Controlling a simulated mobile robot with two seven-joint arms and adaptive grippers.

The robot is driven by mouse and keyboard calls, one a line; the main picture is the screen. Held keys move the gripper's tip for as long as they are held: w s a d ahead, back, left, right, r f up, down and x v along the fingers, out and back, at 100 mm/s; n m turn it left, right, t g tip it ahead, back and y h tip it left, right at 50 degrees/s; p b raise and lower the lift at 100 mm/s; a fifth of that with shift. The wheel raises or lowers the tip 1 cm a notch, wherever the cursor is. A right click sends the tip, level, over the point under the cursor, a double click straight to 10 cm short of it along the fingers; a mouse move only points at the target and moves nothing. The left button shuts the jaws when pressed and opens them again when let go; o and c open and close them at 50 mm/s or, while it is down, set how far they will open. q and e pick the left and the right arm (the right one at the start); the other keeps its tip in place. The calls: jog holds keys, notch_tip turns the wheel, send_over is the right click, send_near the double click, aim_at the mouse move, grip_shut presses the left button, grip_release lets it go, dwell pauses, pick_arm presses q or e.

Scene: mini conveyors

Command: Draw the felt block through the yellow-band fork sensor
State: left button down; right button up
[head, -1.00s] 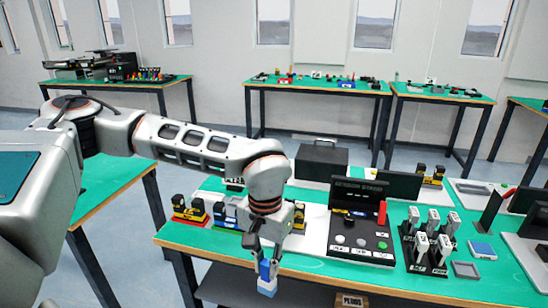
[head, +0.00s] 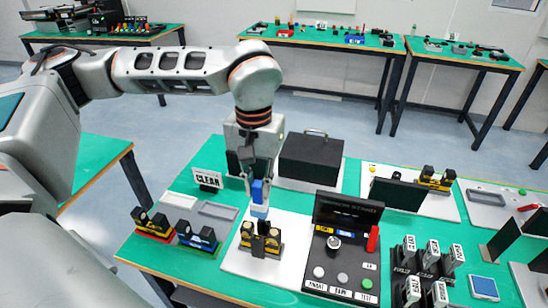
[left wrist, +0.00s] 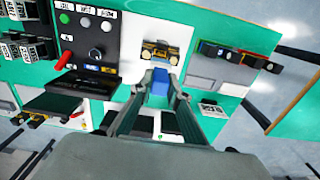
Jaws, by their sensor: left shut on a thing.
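My left gripper (head: 259,182) points down and is shut on the felt block, a blue block (head: 260,191) with a paler lower end. The block is upright behind the yellow-band fork sensor (head: 262,239), its lower end close to the fork. In the left wrist view the block (left wrist: 160,82) sits between the fingertips (left wrist: 160,76), and the sensor (left wrist: 160,52) is just beyond it. The sensor has dark prongs and a yellow band and stands on a white plate (head: 237,262). The head view does not show clearly whether block and prongs touch. My right gripper is out of view.
A CLEAR sign (head: 207,179) and a dark case (head: 311,160) are behind. A black control console (head: 340,265) stands close on the right.

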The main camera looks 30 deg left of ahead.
aim_at(258, 199)
pick_arm(q)
jog(key=shift+w+r, duration=0.15)
jog(key=shift+s, duration=0.2)
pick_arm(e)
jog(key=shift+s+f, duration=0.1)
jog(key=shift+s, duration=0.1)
pick_arm(q)
jog(key=shift+f+b, duration=0.35)
jog(key=shift+f, duration=0.2)
jog(key=shift+f+b, duration=0.4)
jog(key=shift+f, duration=0.25)
jog(key=shift+f+b, duration=0.45)
jog(key=shift+f, duration=0.7)
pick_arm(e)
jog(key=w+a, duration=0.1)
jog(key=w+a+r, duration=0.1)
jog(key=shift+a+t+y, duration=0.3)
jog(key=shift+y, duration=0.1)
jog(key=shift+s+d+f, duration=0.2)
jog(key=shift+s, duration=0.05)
